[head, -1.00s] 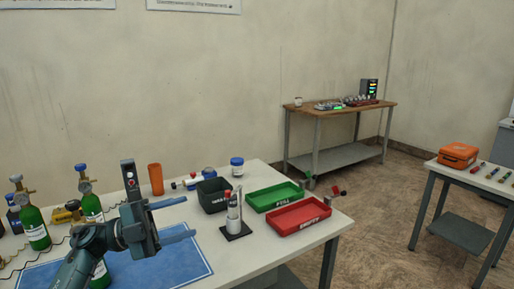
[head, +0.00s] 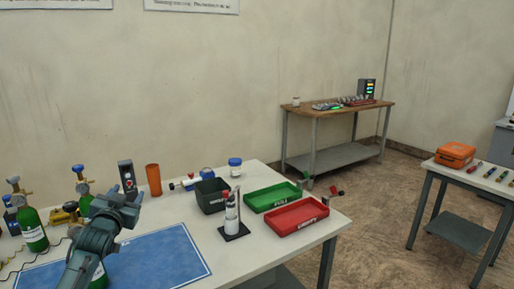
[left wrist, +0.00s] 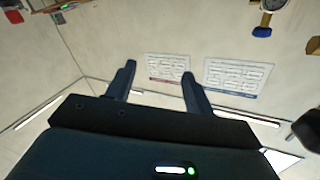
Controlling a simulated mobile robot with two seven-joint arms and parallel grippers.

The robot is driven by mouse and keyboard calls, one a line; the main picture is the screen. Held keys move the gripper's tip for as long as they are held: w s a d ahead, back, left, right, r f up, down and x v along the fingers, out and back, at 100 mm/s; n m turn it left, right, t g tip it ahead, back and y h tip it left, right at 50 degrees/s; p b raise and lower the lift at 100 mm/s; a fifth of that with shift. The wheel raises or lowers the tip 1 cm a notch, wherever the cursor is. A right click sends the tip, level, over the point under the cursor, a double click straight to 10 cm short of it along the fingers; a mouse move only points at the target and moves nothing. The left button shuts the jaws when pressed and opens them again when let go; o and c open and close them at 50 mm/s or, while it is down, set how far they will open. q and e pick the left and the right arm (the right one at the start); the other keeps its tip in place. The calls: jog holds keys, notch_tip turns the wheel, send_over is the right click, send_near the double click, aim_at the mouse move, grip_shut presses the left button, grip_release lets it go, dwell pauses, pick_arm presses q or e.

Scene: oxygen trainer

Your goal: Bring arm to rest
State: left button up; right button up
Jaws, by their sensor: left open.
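My left gripper (head: 128,199) is above the left part of the table, close to the green bottles and a dark upright device. In the left wrist view its two fingers (left wrist: 158,80) stand apart with nothing between them; behind them are the wall, posters and ceiling lights. In the head view the arm and wrist hide most of the fingers. My right gripper is in neither view.
Green bottles (head: 33,232) with regulators stand at the left of the white table. A blue mat (head: 165,256) lies in front. A black bin (head: 211,196), green tray (head: 272,197), red tray (head: 299,217) and a small cylinder on a stand (head: 231,214) are to the right.

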pick_arm(q)
jog(key=s+d+f+g+h, duration=0.1)
jog(key=s+d+f, duration=0.35)
jog(key=f, duration=0.25)
jog(key=s+d+f+m+g+h, duration=0.1)
jog(key=s+d+f+g, duration=0.15)
jog(key=s+f, duration=0.3)
jog(key=s+d+f+h, duration=0.1)
jog(key=s+d+f, duration=0.35)
jog(key=f, duration=0.25)
jog(key=s+d+f+g, duration=0.1)
jog(key=s+d+f, duration=0.1)
jog(key=s, duration=0.6)
jog(key=s+d+f+g+h, duration=0.1)
jog(key=s+d+f, duration=0.2)
jog(key=s, duration=0.5)
jog(key=s+d+f+g+h, duration=0.1)
jog(key=s+d+f+g, duration=0.1)
jog(key=s, duration=0.7)
jog(key=d+f, duration=0.1)
jog(key=d, duration=0.1)
jog(key=shift+d+n, duration=0.35)
jog(key=shift+n, duration=0.05)
